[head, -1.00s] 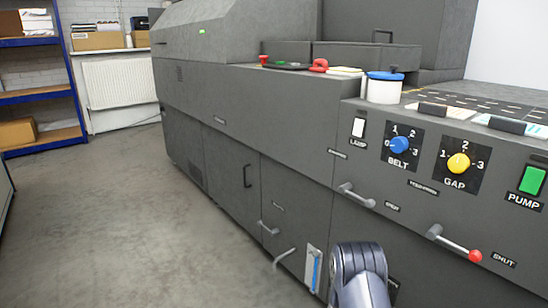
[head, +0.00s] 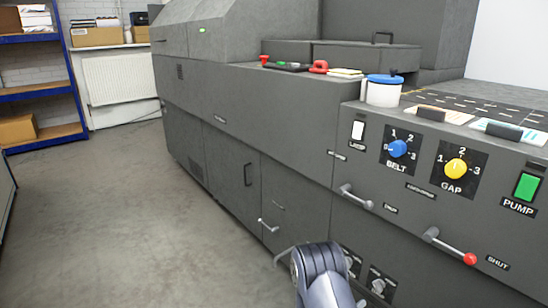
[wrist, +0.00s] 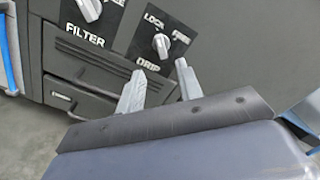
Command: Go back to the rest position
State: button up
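My gripper (wrist: 160,72) shows in the wrist view as two pale fingers with a clear gap between them and nothing held. The fingers point at the dark machine panel, below a grey knob marked DRIP (wrist: 162,42). I cannot tell the exact distance to the panel. In the head view only a rounded grey link of my arm shows, at the bottom centre in front of the machine's lower panels. My fingers are out of that view.
The long grey machine (head: 235,120) fills the middle and right. Its front carries protruding levers, one red-tipped (head: 452,246), a blue BELT knob (head: 397,148) and a yellow GAP knob (head: 455,169). A white tub (head: 383,91) stands on its ledge. Open floor (head: 120,230) lies left.

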aim_at(376, 288)
jog(key=b+x, duration=0.3)
jog(key=x, duration=0.7)
jog(key=shift+s+f, duration=0.1)
jog(key=shift+d, duration=0.1)
jog(key=m, duration=0.6)
jog(key=shift+r+m+b, duration=0.2)
jog(key=shift+m+b, duration=0.2)
jog(key=m, duration=0.5)
jog(key=shift+s+d+m, duration=0.1)
jog(key=shift+d+m, duration=0.05)
jog(key=shift+m, duration=0.15)
